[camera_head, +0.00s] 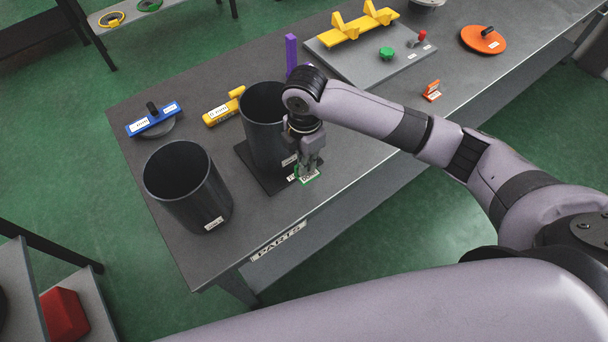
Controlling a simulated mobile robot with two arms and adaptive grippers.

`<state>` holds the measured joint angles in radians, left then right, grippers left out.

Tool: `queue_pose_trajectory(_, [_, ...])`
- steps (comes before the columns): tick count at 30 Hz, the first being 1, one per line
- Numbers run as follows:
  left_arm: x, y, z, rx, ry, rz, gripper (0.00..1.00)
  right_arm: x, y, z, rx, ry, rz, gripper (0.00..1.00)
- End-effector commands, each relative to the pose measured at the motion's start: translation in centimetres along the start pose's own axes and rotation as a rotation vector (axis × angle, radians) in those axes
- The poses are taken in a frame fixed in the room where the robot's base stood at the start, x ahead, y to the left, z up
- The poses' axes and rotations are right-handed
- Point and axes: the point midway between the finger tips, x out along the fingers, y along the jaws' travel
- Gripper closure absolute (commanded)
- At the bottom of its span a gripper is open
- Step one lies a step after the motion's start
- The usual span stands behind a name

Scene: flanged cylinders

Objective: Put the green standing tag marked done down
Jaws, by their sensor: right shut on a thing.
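The green tag (312,179) with a white label is at the front edge of the table (350,170), in front of the right-hand dark cylinder (262,130). My right gripper (308,168) points down and is shut on the tag. Its fingers hide part of the tag, and I cannot tell whether the tag touches the table. The cylinder stands upright on a dark square base (250,165). My left gripper is not in view.
A second open cylinder (190,190) stands to the left. Behind are a blue-handled disc (153,121), a yellow block (222,111) and a purple post (291,52). An orange tag (432,91), a grey plate (370,62) and an orange disc (482,40) lie to the right.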

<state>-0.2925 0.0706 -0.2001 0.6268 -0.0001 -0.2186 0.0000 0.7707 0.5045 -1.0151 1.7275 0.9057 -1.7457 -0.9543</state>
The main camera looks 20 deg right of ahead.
Motion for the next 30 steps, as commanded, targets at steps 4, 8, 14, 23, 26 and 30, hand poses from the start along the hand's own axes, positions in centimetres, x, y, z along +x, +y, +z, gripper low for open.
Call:
queue_pose_trajectory(4, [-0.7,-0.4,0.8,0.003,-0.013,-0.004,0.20,2.5,0.0,-0.1,0.000,0.001,-0.002,1.00])
queue_pose_trajectory(8, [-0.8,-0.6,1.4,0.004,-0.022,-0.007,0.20,3.6,0.1,-0.1,0.000,0.001,0.001,1.00])
queue_pose_trajectory(14, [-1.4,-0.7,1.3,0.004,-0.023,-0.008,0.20,6.3,0.0,0.0,0.001,0.000,-0.002,1.00])
queue_pose_trajectory(23, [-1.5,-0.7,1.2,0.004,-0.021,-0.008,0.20,7.9,0.1,-0.1,-0.001,0.001,0.002,1.00])
queue_pose_trajectory(26, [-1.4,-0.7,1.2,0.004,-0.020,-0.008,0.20,7.9,0.1,0.0,-0.001,0.001,0.002,1.00])
queue_pose_trajectory(30, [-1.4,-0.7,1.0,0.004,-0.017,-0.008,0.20,8.2,0.1,0.0,0.000,0.000,0.001,0.92])
